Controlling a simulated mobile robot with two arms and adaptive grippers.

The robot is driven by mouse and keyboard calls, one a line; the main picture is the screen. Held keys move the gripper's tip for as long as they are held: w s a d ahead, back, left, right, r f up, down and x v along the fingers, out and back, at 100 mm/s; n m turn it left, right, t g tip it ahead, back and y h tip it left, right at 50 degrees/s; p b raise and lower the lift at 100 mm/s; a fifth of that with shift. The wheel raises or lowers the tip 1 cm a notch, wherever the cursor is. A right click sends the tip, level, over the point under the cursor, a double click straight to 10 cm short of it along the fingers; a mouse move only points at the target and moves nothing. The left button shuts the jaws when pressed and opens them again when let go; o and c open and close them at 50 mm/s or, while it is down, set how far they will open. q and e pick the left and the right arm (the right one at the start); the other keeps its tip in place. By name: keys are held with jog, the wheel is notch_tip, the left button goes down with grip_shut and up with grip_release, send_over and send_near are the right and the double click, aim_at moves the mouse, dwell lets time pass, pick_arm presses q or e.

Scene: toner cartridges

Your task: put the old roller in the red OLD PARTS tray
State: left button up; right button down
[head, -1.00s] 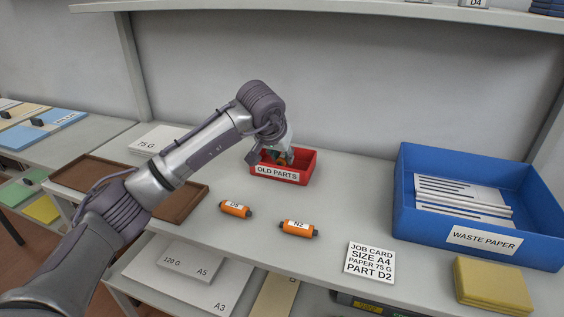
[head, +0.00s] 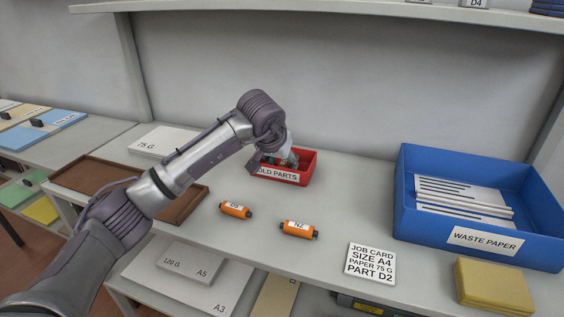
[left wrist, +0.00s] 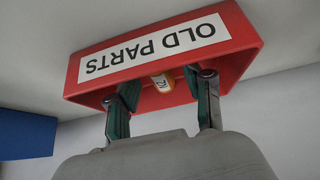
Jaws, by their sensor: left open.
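The red OLD PARTS tray (head: 306,168) stands on the counter at the middle of the head view, and its label faces front. It also fills the top of the left wrist view (left wrist: 240,42). My left gripper (head: 279,162) reaches down into the tray. In the left wrist view its two dark green fingers are spread apart inside the tray. My right gripper is in neither view.
Two orange rollers, D2 (head: 235,210) and N2 (head: 299,229), lie on the counter in front of the tray. A brown tray (head: 180,206) is at the left. A blue WASTE PAPER bin (head: 410,205) and a job card (head: 370,263) reading PART D2 are at the right.

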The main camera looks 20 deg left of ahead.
pick_arm(q)
jog(key=p+v, duration=0.1)
jog(key=v, duration=1.1)
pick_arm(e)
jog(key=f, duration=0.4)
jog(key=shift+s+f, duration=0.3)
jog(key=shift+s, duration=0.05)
